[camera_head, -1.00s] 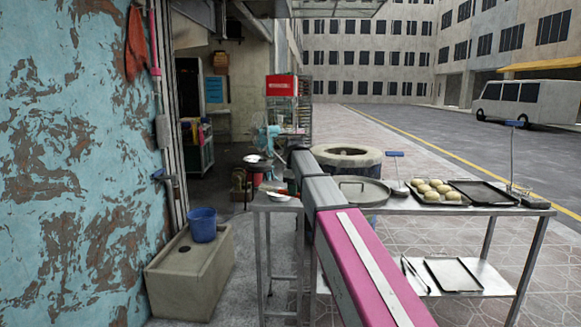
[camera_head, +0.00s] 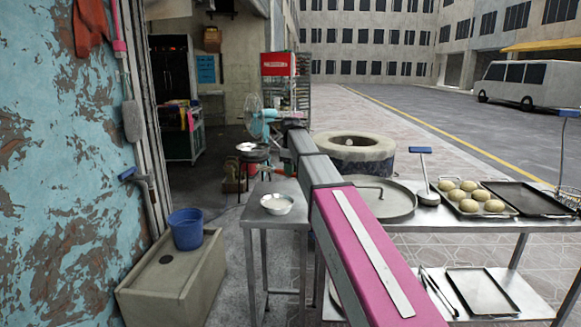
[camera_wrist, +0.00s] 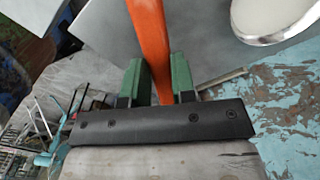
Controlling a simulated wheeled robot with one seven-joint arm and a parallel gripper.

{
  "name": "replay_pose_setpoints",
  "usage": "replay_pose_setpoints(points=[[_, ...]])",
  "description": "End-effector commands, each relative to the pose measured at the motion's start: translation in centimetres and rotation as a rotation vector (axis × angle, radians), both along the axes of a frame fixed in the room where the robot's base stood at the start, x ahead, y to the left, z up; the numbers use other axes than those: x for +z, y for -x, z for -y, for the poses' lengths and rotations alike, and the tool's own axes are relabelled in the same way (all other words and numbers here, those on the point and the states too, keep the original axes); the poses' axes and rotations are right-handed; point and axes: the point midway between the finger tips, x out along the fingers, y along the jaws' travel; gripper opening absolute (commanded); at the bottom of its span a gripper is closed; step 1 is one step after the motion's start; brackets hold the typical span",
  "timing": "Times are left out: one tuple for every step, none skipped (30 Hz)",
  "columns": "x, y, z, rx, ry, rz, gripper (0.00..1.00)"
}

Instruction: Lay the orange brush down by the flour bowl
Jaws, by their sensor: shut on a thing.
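The orange brush (camera_wrist: 150,45) is between the green fingers of my gripper (camera_wrist: 157,80) in the wrist view. The gripper is shut on it, and the brush's far end runs out of the top of the picture. The flour bowl (camera_head: 276,204), white inside with a metal rim, stands on a small grey metal table (camera_head: 259,224) in the head view. In the wrist view the bowl (camera_wrist: 270,15) is at the upper right, apart from the brush, with the grey tabletop (camera_wrist: 195,40) below the brush.
A steel table to the right holds a round lid (camera_head: 385,204), a tray of buns (camera_head: 470,196) and a dark tray (camera_head: 525,198). A blue bucket (camera_head: 186,229) sits on a stone trough (camera_head: 170,280) at left. The round oven (camera_head: 355,153) stands behind.

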Motion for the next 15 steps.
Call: replay_pose_setpoints(points=[[-0.1,0.0,0.0,0.000,0.000,0.000,0.00],[-0.2,0.0,0.0,0.000,0.000,0.000,0.00],[-0.3,0.0,0.0,0.000,0.000,0.000,0.00],[-0.4,0.0,0.0,0.000,0.000,0.000,0.00],[-0.6,0.0,0.0,0.000,0.000,0.000,0.00],[-0.8,0.0,0.0,0.000,-0.001,-0.001,0.00],[-1.0,0.0,0.0,0.000,-0.001,-0.001,0.00],[-1.2,0.0,0.0,0.000,0.000,-0.001,0.00],[-1.6,0.0,0.0,0.000,-0.001,-0.001,0.00],[-1.8,0.0,0.0,0.000,-0.001,-0.001,0.00],[-2.1,0.0,0.0,0.000,-0.001,-0.001,0.00],[-2.4,0.1,0.0,0.000,0.000,0.000,0.00],[-2.7,0.1,0.0,0.000,0.000,0.000,0.00],[-3.0,0.1,0.0,0.000,0.000,-0.001,0.00],[-3.4,0.1,0.0,0.000,0.000,-0.001,0.00]])
